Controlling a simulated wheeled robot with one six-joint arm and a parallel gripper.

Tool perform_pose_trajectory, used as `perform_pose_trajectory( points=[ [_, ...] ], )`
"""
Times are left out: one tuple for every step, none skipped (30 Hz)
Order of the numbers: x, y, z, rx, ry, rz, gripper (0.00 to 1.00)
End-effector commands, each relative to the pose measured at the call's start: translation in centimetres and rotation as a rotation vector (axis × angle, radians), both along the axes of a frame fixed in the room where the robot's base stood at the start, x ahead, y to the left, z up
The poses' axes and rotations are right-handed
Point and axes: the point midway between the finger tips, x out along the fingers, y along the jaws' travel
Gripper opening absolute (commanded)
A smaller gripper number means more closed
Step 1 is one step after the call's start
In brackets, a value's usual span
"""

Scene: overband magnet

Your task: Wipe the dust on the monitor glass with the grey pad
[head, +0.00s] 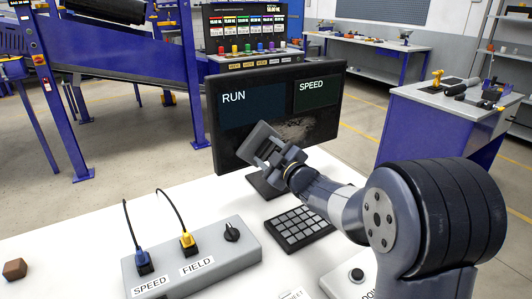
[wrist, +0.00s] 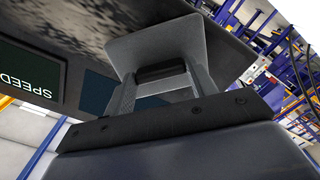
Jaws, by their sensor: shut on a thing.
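The monitor (head: 240,139) stands upright on the white desk, with a RUN panel and a SPEED panel on its dark glass. A grey-brown dust patch (head: 297,129) lies on the lower right of the glass; it also shows as a mottled area in the wrist view (wrist: 75,28). My gripper (head: 277,153) is in front of the lower glass, just left of the dust patch in the head view. It is shut on the grey pad (head: 259,143), also in the wrist view (wrist: 160,42). The pad is tilted and close to the glass; I cannot tell whether it touches.
A grey box (head: 208,262) with blue and yellow plugs, cables and a knob sits on the desk. A keypad (head: 298,228) lies below the monitor. A brown block (head: 14,269) is at the far left. The desk's left part is mostly clear.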

Motion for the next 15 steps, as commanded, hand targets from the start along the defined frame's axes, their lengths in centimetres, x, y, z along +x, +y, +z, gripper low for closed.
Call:
perform_pose_trajectory(
  points=[
    [0.3, -0.5, 0.2, 0.000, 0.000, -0.003, 0.36],
    [0.4, -0.7, 0.2, 0.000, 0.001, -0.002, 0.36],
    [0.6, -1.0, 0.2, 0.000, 0.000, -0.001, 0.36],
    [0.8, -1.3, 0.2, 0.000, 0.001, -0.002, 0.36],
    [0.9, -1.5, 0.2, 0.001, 0.001, -0.003, 0.36],
    [1.1, -1.8, 0.2, 0.000, 0.000, -0.003, 0.36],
    [1.2, -2.0, 0.2, 0.000, 0.000, -0.001, 0.36],
    [1.3, -2.1, 0.2, 0.000, -0.001, -0.001, 0.36],
    [1.4, -2.3, 0.1, 0.000, -0.001, -0.001, 0.36],
    [1.4, -2.3, 0.1, 0.001, -0.001, 0.000, 0.36],
    [1.4, -2.4, 0.1, 0.001, -0.001, 0.000, 0.36],
    [1.5, -2.4, 0.1, 0.001, -0.001, 0.000, 0.36],
    [1.5, -2.5, 0.1, 0.000, -0.001, -0.001, 0.36],
    [1.6, -2.6, 0.1, 0.000, -0.001, -0.001, 0.36],
    [1.7, -2.8, 0.1, 0.001, 0.001, -0.001, 0.36]
  ],
)
